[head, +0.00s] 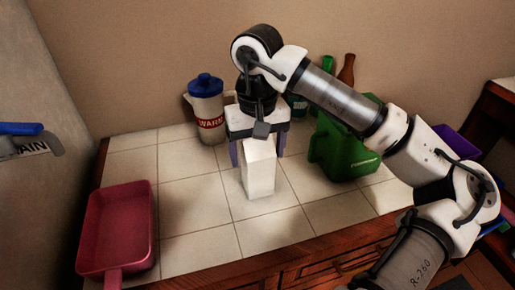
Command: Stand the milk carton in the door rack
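The milk carton, a plain white box with a sloped top (260,175), stands upright on the tiled counter near the middle of the head view. My gripper (258,155) points down at the carton's upper part. Its two purplish fingers are spread, one showing on each side of the carton. The carton hides part of the gripper, so I cannot tell whether the carton is between the fingers or just in front of them. No door rack can be made out in this view.
A pink pan (117,232) lies at the counter's front left. A white pitcher with a blue lid (207,110) stands at the back. A green container (343,145) and a brown bottle (347,70) are to the right. Tiles between pan and carton are clear.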

